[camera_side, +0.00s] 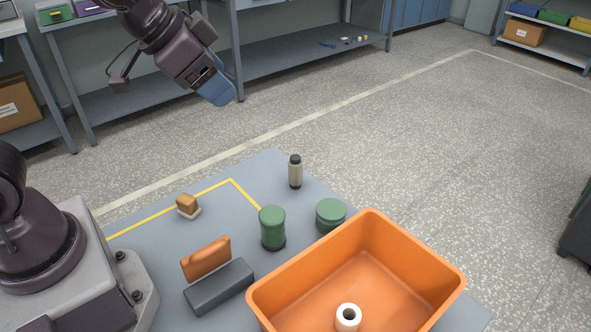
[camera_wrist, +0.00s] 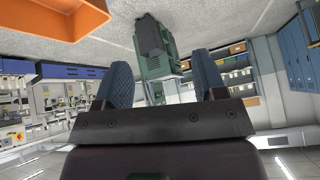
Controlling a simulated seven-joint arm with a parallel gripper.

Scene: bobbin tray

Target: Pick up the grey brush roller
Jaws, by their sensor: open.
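The grey brush roller seems to be the upright greyish-beige cylinder with black ends (camera_side: 295,172) near the far corner of the table. It stands alone, and I do not make it out in the wrist view. My gripper (camera_side: 222,97) is high above and beyond the table's far edge, to the upper left of the roller and well apart from it. In the wrist view its two blue fingers (camera_wrist: 161,82) are spread with nothing held between them.
An orange bin (camera_side: 457,283) with a white bobbin (camera_side: 348,318) inside fills the near right. Two green cylinders (camera_side: 272,228) (camera_side: 330,214) stand between bin and roller. An orange-brown block (camera_side: 206,259), a dark grey block (camera_side: 219,287) and a small wooden-topped brush (camera_side: 187,205) lie left.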

